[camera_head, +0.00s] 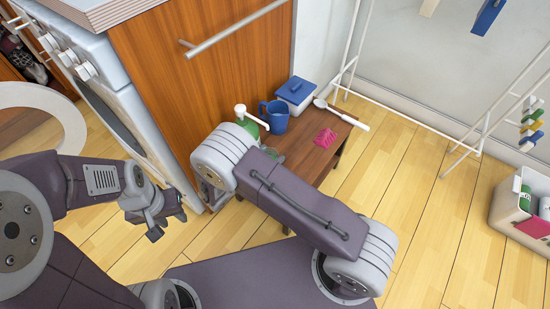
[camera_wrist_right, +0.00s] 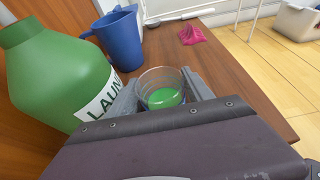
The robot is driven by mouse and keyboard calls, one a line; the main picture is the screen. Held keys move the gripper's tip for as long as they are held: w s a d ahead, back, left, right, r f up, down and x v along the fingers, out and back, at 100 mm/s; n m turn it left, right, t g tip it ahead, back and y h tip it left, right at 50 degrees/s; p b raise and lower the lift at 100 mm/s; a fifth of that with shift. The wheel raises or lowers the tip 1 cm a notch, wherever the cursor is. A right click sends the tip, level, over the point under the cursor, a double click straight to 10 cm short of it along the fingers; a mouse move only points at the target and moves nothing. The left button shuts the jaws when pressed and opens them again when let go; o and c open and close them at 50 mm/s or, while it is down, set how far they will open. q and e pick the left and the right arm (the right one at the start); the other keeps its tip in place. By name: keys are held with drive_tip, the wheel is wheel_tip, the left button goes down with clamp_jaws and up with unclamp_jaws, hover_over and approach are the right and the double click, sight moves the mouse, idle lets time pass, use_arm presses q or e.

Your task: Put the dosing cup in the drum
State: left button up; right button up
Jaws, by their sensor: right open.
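The dosing cup (camera_wrist_right: 160,92), clear with green in its lower part, stands on the small wooden table in the right wrist view. My right gripper (camera_wrist_right: 162,84) is open, with a grey finger on each side of the cup; whether they touch it I cannot tell. In the head view my right arm hides the cup and that gripper. The washing machine (camera_head: 92,62) stands at the left with its round white door (camera_head: 42,112) swung open. Its opening shows only at a steep angle, and the drum's inside is hidden. My left gripper (camera_head: 167,222) is open and empty in front of the machine.
A green laundry bottle (camera_wrist_right: 55,75) stands close left of the cup. A blue jug (camera_head: 275,118), blue box (camera_head: 296,92), white spoon (camera_head: 340,114) and pink cloth (camera_head: 326,138) are on the table (camera_head: 338,155). A drying rack and a white bin (camera_head: 515,215) are at right.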

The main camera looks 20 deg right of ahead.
sight(268, 149)
drive_tip(key=shift+s+a+r, duration=0.1)
drive_tip(key=shift+a+r, duration=0.05)
drive_tip(key=shift+r, duration=0.05)
drive_tip(key=shift+c, duration=0.6)
drive_tip(key=c, duration=1.1)
drive_tip(key=shift+o, duration=0.2)
drive_tip(key=shift+r+p, duration=0.5)
drive_tip(key=shift+p, duration=0.05)
drive_tip(key=s+a+r+p, duration=0.1)
drive_tip(key=s+r+p, duration=0.7)
drive_tip(key=s+r, duration=0.2)
drive_tip(key=shift+s+a, duration=0.25)
drive_tip(key=shift+s, duration=0.55)
